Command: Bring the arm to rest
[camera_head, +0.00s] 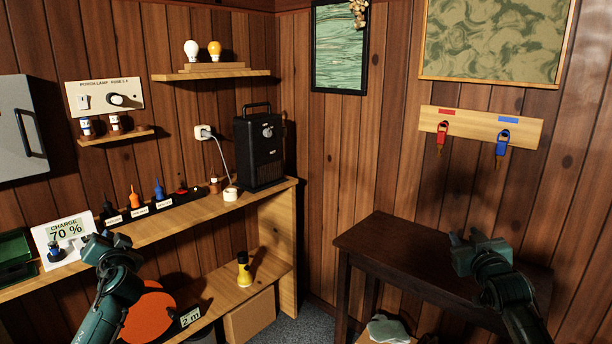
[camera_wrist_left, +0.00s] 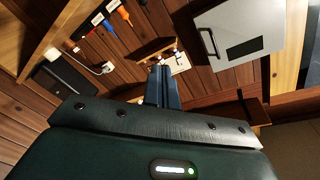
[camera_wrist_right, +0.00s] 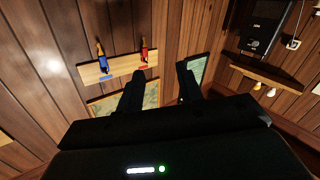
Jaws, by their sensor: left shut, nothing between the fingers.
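My left gripper (camera_head: 98,238) is raised in front of the shelf at the left of the head view. Its fingers are together and empty, as the left wrist view shows at the gripper (camera_wrist_left: 160,72). My right gripper (camera_head: 464,238) is raised in front of the dark table (camera_head: 400,240) at the right. In the right wrist view its two fingers stand apart with nothing between them (camera_wrist_right: 158,76). Neither gripper visibly touches anything.
The wooden shelf (camera_head: 280,207) carries a black box (camera_head: 258,150), several screwdrivers and a charge display (camera_head: 62,232). A yellow torch (camera_head: 243,268) stands on the lower board. The space between my arms is clear.

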